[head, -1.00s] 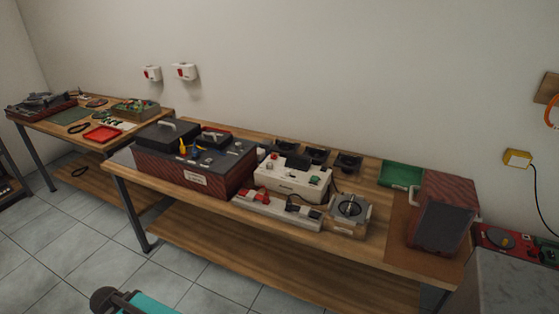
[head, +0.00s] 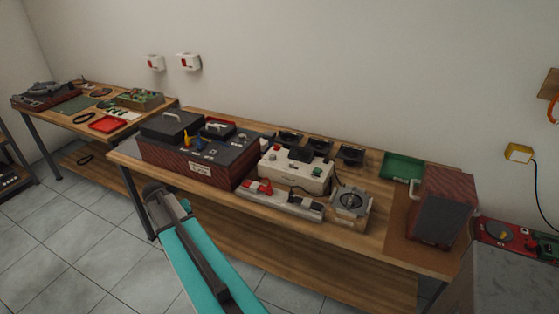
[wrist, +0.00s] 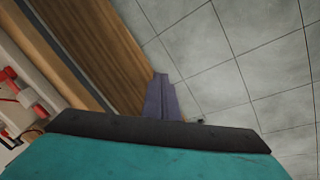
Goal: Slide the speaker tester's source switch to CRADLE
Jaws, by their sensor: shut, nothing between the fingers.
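A cream box (head: 297,172) with a dark block on top and a green part at its right stands mid-bench; I take it to be the speaker tester. Its source switch and markings are too small to make out. In front of it is a pale strip (head: 280,202) with red parts, and to its right a grey unit (head: 350,206) with a round top. My gripper (wrist: 161,82) shows in the wrist view as narrow shut fingers beyond my teal arm, over the floor. It is empty and apart from the tester.
A dark red case (head: 200,160) stands left of the cream box. A green tray (head: 402,167) and a red-sided box (head: 441,208) are at the bench's right. Dark round parts (head: 319,147) line the back. The floor (head: 100,240) in front is open.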

